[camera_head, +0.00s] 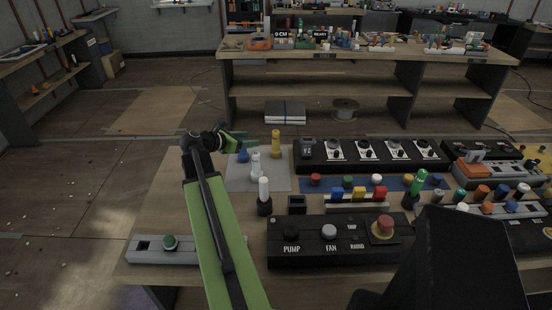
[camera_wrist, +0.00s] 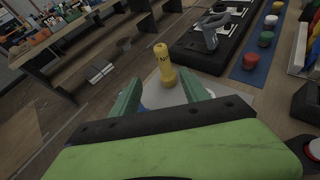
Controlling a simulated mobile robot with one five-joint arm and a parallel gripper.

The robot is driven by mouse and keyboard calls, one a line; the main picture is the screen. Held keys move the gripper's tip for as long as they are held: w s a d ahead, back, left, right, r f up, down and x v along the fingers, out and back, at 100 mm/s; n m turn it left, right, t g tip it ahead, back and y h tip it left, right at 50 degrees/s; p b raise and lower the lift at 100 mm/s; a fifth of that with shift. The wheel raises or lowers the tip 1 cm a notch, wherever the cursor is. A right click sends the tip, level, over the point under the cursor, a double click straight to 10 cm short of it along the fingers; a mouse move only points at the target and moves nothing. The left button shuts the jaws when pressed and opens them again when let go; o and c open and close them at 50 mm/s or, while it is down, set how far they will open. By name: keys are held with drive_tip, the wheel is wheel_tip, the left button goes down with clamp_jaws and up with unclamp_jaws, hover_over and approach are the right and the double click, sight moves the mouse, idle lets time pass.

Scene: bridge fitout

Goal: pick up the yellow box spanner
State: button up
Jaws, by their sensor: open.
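The yellow box spanner (camera_head: 276,144) stands upright on a light grey mat (camera_head: 274,183) near the far edge of the workbench. In the wrist view the yellow box spanner (camera_wrist: 165,66) stands beyond the gap between my fingers, with its lower end near them. My gripper (camera_head: 246,142) is just left of it in the head view. The green fingers of my gripper (camera_wrist: 160,95) are spread apart with nothing seen held between them. A blue piece (camera_head: 243,156) and white pieces (camera_head: 256,165) stand on the mat close below my gripper.
Right of the mat is a black panel with several dials (camera_head: 370,154). A blue mat (camera_head: 400,184) holds coloured caps. A black PUMP and FAN control box (camera_head: 330,240) lies at the front. A white-topped cylinder (camera_head: 264,195) stands between. Floor lies beyond the bench's far edge.

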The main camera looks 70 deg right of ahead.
sight(276, 144)
drive_tip(key=b+x, duration=0.2)
drive_tip(key=x, duration=0.4)
drive_tip(key=b+x, duration=0.2)
drive_tip(key=x, duration=0.4)
drive_tip(key=r+b+x, duration=0.1)
drive_tip(key=b+x, duration=0.1)
drive_tip(key=x, duration=0.4)
drive_tip(key=shift+s+d, duration=0.15)
drive_tip(key=shift+s, duration=0.25)
clamp_jaws()
drive_tip(key=shift+r, duration=0.1)
